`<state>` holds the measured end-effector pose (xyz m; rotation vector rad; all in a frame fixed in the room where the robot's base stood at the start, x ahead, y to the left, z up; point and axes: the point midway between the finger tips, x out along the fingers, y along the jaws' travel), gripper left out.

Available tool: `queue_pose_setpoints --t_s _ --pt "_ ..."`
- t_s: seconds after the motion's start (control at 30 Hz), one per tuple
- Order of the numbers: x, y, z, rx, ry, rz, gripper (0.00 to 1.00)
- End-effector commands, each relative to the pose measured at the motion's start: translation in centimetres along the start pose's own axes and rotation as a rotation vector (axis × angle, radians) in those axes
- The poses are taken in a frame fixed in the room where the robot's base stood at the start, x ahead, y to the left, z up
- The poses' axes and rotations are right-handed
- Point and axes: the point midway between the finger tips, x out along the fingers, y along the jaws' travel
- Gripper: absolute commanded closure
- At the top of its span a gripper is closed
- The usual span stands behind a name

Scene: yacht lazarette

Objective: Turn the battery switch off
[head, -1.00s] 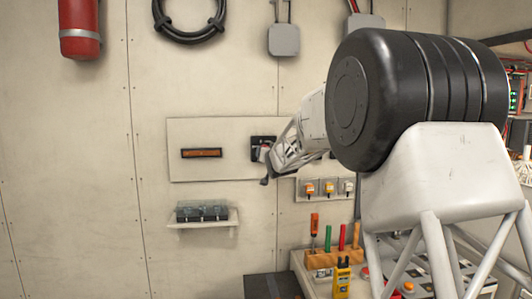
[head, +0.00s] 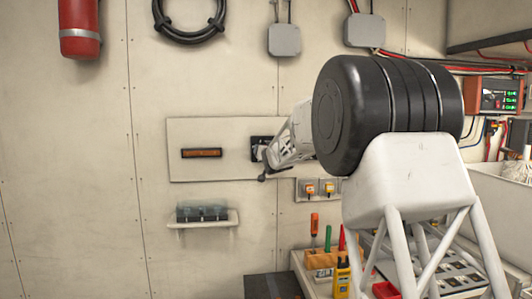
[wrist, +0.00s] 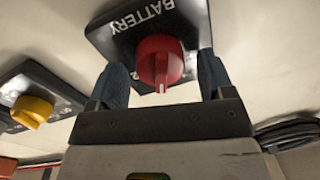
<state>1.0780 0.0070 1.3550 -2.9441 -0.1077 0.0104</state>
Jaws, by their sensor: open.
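The battery switch is a red knob (wrist: 160,60) on a black plate (wrist: 113,32) marked BATTERY in the wrist view. Its white-marked tip points toward the bottom of that view. My gripper (wrist: 164,66) is open, with one dark finger on each side of the knob. I cannot tell whether either finger touches it. In the head view the black plate (head: 257,139) shows at the right of a pale wall panel, and my gripper (head: 262,160) is in front of it, hiding the knob.
A yellow knob (wrist: 32,110) on another dark plate is at left in the wrist view. In the head view, a small shelf (head: 203,220) is below the panel, orange switches (head: 310,189) are at its lower right, and tools stand in a wooden holder (head: 318,259).

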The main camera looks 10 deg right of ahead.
Motion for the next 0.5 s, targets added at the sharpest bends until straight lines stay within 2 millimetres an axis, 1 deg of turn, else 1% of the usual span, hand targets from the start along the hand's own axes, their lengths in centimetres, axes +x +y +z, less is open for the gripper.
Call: queue_pose_setpoints --t_s 0.03,0.33,0.37,0.5 --pt "0.0 0.0 0.0 0.0 0.0 0.0 0.27" --pt "-0.01 0.01 0.01 0.0 0.0 0.0 0.73" --pt "-0.01 0.01 0.01 0.0 0.0 0.0 0.75" --pt "-0.01 0.02 0.01 -0.004 0.0 0.0 0.75"
